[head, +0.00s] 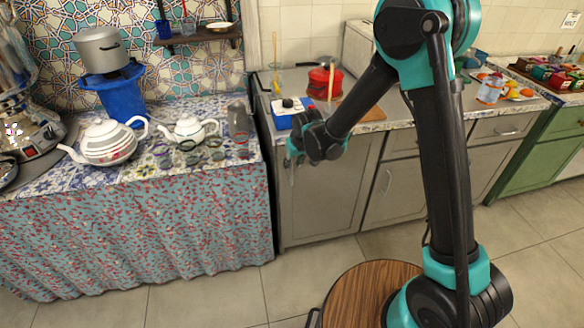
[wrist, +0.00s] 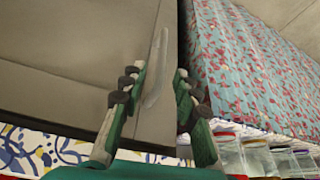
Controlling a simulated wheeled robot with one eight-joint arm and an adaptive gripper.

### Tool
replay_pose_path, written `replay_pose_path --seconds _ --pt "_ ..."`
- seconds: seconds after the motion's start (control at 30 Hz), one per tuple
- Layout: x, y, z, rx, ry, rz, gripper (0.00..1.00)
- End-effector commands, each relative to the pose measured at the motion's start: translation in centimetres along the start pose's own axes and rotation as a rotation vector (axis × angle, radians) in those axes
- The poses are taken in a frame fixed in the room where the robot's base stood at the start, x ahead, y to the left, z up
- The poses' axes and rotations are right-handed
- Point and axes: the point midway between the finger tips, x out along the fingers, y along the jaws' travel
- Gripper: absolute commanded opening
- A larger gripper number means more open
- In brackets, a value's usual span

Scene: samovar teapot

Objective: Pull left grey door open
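The left grey door (head: 325,195) is a flat cabinet panel under the counter, just right of the cloth-covered table. It looks shut. Its pale upright handle (wrist: 156,68) shows in the wrist view near the door's edge, beside the floral cloth. My gripper (head: 296,158) is at the upper left part of the door in the head view and hides part of the handle. In the wrist view my gripper (wrist: 155,78) has its fingers apart, with the handle lying in the space between and beyond the tips. I cannot tell whether a finger touches it.
The floral cloth (head: 150,235) hangs from the table close to the left of the door. Glasses (head: 190,155) and white teapots (head: 105,142) stand on that table. A blue-and-white box (head: 290,112) and red pot (head: 325,82) stand on the counter above. The floor (head: 290,275) before the door is clear.

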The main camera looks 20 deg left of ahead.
Motion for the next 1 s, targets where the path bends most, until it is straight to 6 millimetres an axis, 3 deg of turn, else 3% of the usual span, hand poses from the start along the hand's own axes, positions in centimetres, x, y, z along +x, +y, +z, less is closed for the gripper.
replay_pose_path --seconds 0.27,0.63,0.9,1.0 --pt "2.7 0.0 0.0 0.0 0.0 0.0 0.31" --pt "3.1 0.0 0.0 0.0 0.0 0.0 0.31" --pt "3.1 0.0 0.0 0.0 0.0 0.0 0.0" --pt "3.1 0.0 0.0 0.0 0.0 0.0 0.0"
